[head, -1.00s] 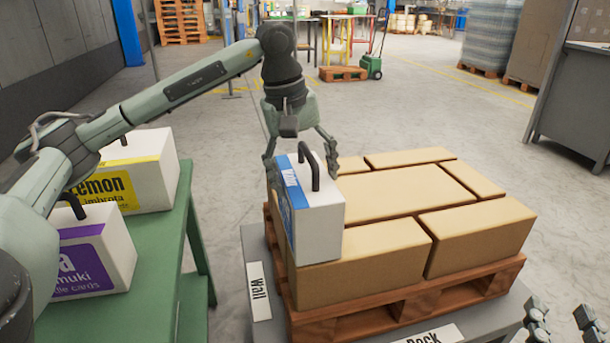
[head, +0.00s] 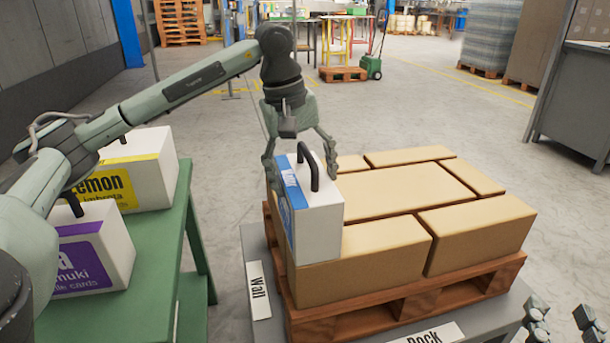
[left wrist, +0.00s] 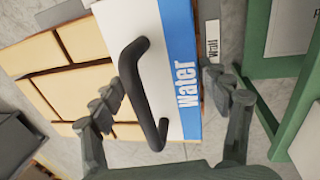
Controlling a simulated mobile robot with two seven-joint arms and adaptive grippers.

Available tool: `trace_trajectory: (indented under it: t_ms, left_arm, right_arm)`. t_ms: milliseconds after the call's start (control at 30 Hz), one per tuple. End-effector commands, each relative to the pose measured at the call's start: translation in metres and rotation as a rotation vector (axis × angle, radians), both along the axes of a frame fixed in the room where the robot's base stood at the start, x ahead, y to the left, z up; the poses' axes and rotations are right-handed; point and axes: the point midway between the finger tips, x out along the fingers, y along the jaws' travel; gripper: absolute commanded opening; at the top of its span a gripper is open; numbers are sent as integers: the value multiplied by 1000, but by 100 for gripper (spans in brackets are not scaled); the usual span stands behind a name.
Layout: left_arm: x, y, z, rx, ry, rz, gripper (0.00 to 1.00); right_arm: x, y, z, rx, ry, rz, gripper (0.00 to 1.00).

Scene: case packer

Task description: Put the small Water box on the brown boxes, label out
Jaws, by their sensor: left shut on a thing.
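The small Water box (head: 318,228) is white with a black handle and a blue label side. It stands upright at the near left corner of the brown boxes (head: 408,192), appearing to rest on them. Its blue side faces left, toward the Wall sign; the word Water reads on the box in the left wrist view (left wrist: 187,85). My left gripper (head: 301,168) is shut on the Water box from above, one finger on each side, with the handle between them. My right gripper (head: 560,314) is open and empty at the bottom right.
The brown boxes lie on a wooden pallet (head: 410,298) on a grey platform with a Wall sign (head: 260,290) and a Dock sign (head: 430,335). A green table (head: 165,255) at left holds a yellow-labelled Lemon box (head: 150,178) and a purple-labelled box (head: 105,245).

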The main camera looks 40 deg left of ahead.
Motion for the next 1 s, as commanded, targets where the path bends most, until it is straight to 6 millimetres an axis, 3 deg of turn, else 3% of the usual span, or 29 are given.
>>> trace_trajectory:
  t_ms: [33, 200, 600, 767, 1000]
  left_arm:
    - [0, -2, -5, -3, 3, -4, 78]
    - [0, -3, -6, -3, 6, -5, 99]
    - [-1, -4, -7, -4, 11, -7, 100]
    - [-2, -2, 10, -2, 5, -6, 100]
    - [-8, 1, 50, 2, 0, -7, 100]
  right_arm:
    - [0, 0, -3, 0, 0, 0, 40]
    - [0, 0, -3, 0, 0, 0, 40]
    - [0, 0, -5, 0, 0, 0, 40]
    - [0, 0, -5, 0, 0, 0, 40]
    - [0, 0, -4, 0, 0, 0, 40]
